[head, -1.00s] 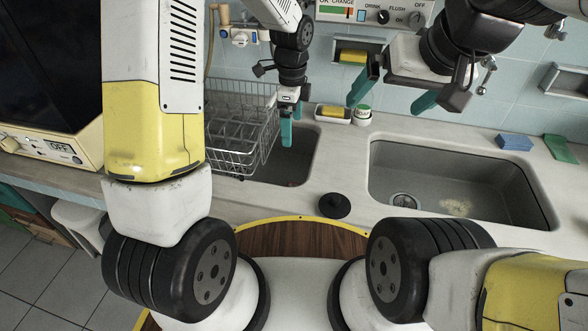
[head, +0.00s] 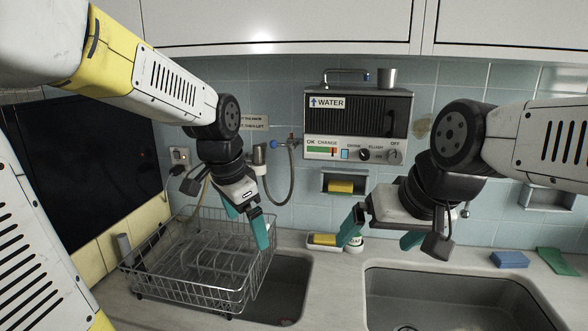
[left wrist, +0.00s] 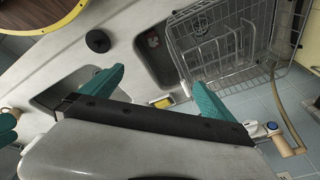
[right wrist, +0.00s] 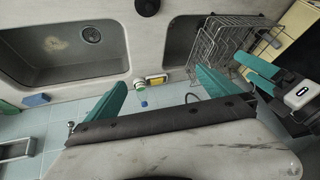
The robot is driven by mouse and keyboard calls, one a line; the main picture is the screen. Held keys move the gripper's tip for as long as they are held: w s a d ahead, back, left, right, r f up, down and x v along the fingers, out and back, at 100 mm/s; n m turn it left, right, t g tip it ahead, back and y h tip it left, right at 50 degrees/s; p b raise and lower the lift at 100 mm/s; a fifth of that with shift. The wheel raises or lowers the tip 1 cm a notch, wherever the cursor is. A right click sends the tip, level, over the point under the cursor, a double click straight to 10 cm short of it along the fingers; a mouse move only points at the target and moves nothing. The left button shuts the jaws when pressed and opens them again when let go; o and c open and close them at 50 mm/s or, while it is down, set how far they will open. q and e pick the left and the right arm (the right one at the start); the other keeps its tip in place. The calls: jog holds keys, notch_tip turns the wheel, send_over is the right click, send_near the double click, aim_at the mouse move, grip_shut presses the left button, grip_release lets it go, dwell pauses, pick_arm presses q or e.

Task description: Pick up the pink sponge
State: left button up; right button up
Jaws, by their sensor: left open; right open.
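No sponge is clearly visible as pink. A small pinkish patch (head: 285,322) shows at the bottom of the left sink (head: 285,285), and in the left wrist view as a small reddish thing (left wrist: 153,42); I cannot tell whether it is the sponge. My left gripper (head: 248,230) is open and empty above the right side of the dish rack, near the left sink. My right gripper (head: 374,245) is open and empty in front of the tiled wall, above the counter between the sinks.
A wire dish rack (head: 195,292) stands left of the left sink. A yellow sponge (head: 325,239) in a dish is by the wall; another yellow one (head: 340,186) is in a wall niche. A blue sponge (head: 509,260) and green cloth (head: 558,262) lie right. The right sink (head: 450,300) looks empty.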

jog(key=w+a+f+n+g+h, duration=0.1)
jog(key=w+a+f+n+g, duration=0.2)
jog(key=w+f, duration=0.5)
jog(key=w+a+f+n+h, duration=0.1)
jog(key=w+a+f+n, duration=0.4)
jog(key=w, duration=0.5)
jog(key=w+a+f+n+g, duration=0.1)
jog(key=a+f+n, duration=0.1)
jog(key=f, duration=0.7)
jog(key=w+a+f+n+g, duration=0.1)
jog(key=a+f, duration=0.3)
jog(key=f, duration=0.5)
jog(key=w+a+f+n+g, duration=0.1)
jog(key=a+f+n, duration=0.2)
jog(key=f, duration=0.7)
jog(key=shift+a+n, duration=0.15)
jog(key=shift+n, duration=0.45)
notch_tip(320, 180, down, 8)
jog(key=shift+a+r, duration=0.1)
pick_arm(q)
jog(key=s+a+r+n+t, duration=0.1)
jog(key=s+a+r+n, duration=0.1)
jog(key=s+n, duration=0.2)
jog(key=s+a+r+n+t, duration=0.1)
jog(key=s+r+n+t, duration=0.1)
jog(key=s+n, duration=0.3)
jog(key=shift+s+a+n+h, duration=0.3)
jog(key=shift+s+a+h, duration=0.1)
jog(key=shift+s, duration=0.8)
